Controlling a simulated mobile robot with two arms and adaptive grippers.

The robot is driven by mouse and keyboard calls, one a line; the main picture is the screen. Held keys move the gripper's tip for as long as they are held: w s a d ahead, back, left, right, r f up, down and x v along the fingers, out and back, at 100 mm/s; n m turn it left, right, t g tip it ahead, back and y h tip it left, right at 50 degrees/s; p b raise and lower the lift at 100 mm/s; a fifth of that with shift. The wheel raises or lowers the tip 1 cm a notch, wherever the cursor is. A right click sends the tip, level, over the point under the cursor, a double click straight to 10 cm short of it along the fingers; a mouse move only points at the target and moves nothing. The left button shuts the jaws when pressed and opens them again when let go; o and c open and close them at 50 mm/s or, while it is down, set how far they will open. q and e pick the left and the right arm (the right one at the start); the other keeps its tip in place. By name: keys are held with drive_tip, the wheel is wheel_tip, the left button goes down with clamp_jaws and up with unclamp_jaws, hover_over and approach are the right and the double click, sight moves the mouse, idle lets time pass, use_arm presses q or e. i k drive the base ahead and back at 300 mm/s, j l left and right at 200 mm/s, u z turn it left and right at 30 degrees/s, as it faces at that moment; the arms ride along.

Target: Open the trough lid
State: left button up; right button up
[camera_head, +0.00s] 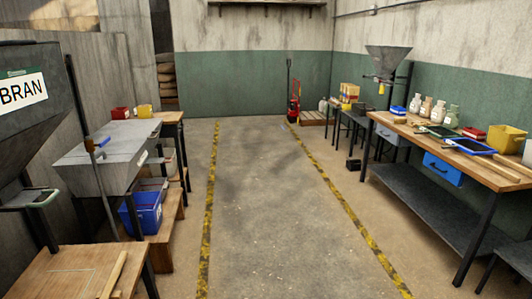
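A grey metal trough (95,178) with sloped sides stands on the left, beyond the BRAN hopper. A flat grey lid (125,132) covers its top and looks closed. Neither of my grippers shows in the head view.
The BRAN hopper (30,100) and a wooden table (70,272) stand at the near left. A blue bin (146,212) is below the trough. The floor aisle (262,215) between yellow-black stripes is clear. A long workbench (440,145) lines the right.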

sight(127, 136)
drive_tip(key=i+u, duration=0.2)
drive_tip(key=i, duration=0.7)
drive_tip(key=i+l+u, duration=0.25)
drive_tip(key=i, duration=0.65)
drive_tip(key=i+u, duration=0.2)
drive_tip(key=i, duration=0.3)
drive_tip(key=i+l+u, duration=0.15)
drive_tip(key=i, duration=0.35)
drive_tip(key=i+l+u, duration=0.2)
drive_tip(key=i, duration=0.35)
drive_tip(key=i+l+u, duration=0.15)
drive_tip(key=i+l, duration=0.15)
drive_tip(key=i, duration=0.15)
